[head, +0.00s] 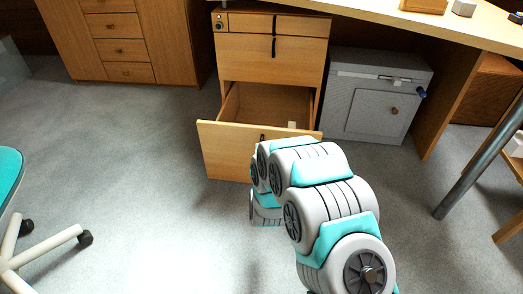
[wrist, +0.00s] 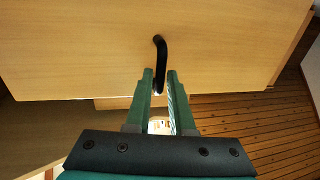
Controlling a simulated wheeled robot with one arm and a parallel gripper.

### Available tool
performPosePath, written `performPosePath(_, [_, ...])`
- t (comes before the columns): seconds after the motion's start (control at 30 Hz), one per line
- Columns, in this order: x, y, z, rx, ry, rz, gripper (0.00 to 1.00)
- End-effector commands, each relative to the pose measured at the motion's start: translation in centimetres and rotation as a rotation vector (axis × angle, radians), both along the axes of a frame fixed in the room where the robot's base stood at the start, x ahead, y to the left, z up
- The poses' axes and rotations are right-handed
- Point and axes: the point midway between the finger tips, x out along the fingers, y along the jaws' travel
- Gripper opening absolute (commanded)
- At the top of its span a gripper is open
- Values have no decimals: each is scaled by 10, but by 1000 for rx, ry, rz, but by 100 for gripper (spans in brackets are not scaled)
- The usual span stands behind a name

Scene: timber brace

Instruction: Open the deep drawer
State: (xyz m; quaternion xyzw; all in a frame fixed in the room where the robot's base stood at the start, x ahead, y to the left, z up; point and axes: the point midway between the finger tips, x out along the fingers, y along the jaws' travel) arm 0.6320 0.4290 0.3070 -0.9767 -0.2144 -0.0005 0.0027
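The deep drawer (head: 225,150) is the bottom drawer of the wooden cabinet (head: 240,62) under the desk. It is pulled well out, and its inside shows from above. Its dark handle (wrist: 160,48) stands upright on the front panel in the wrist view; in the head view my arm hides most of it. My gripper (wrist: 160,74) is at the drawer front, with one finger on each side of the handle's lower part. The fingers stand apart with narrow gaps to the handle, so it looks open around the handle rather than clamped.
A grey metal box (head: 370,100) stands right of the cabinet. A wooden chest of drawers (head: 125,45) is at the back left. A wheeled chair base (head: 45,245) is at the lower left. The floor (head: 150,160) left of the open drawer is clear.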

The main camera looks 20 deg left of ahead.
Motion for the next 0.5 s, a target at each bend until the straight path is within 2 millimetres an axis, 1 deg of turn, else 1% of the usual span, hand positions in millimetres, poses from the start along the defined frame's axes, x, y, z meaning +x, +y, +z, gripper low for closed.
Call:
performPosePath(0.03, [0, 0, 0, 0, 0, 0, 28])
performPosePath(0.17, [0, 0, 0, 0, 1, 0, 43])
performPosePath(0.2, [0, 0, -1, 0, 1, 0, 45])
performPosePath(0.5, [-2, -1, -1, -1, 2, 0, 45])
